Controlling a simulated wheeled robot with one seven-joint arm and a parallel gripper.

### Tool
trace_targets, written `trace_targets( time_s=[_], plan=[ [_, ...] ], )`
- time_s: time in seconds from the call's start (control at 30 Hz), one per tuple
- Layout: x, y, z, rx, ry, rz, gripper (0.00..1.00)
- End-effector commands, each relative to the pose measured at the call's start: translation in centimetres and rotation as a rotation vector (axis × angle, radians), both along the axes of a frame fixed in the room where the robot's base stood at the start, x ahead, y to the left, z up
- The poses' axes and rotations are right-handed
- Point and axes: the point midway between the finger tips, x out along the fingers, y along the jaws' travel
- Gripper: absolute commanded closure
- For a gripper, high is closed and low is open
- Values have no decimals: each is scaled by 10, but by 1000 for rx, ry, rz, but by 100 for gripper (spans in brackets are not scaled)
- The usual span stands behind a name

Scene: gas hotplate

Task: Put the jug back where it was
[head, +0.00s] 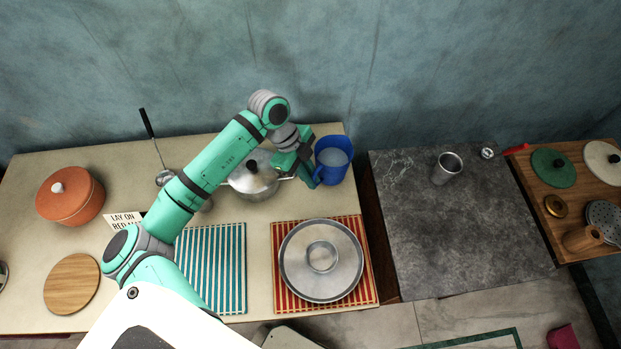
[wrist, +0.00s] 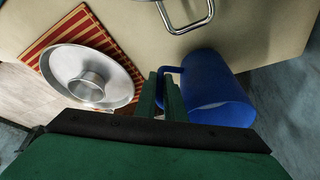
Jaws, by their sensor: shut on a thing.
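The blue jug (head: 332,160) is near the right back corner of the beige counter, with pale contents visible inside. It also shows in the wrist view (wrist: 215,92), where its handle reaches between my fingers. My gripper (head: 313,180) is shut on the jug's handle, at the jug's left side; the fingers also show in the wrist view (wrist: 170,97). The jug looks roughly upright. I cannot tell whether its base touches the counter.
A metal pot (head: 252,182) stands just left of my gripper. A gap separates the counter from the dark stone worktop (head: 450,235), which holds a metal cup (head: 446,168).

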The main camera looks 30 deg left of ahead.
Motion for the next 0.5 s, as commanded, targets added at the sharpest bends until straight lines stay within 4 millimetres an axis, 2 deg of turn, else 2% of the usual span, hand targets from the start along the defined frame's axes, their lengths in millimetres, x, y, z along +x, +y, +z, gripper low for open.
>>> trace_targets(
  time_s=[0.1,0.47,0.5],
  plan=[
    [0,0,-12,-2,-1,2,100],
    [0,1,-15,0,-2,1,100],
    [0,1,-15,1,-1,1,81]
  ],
)
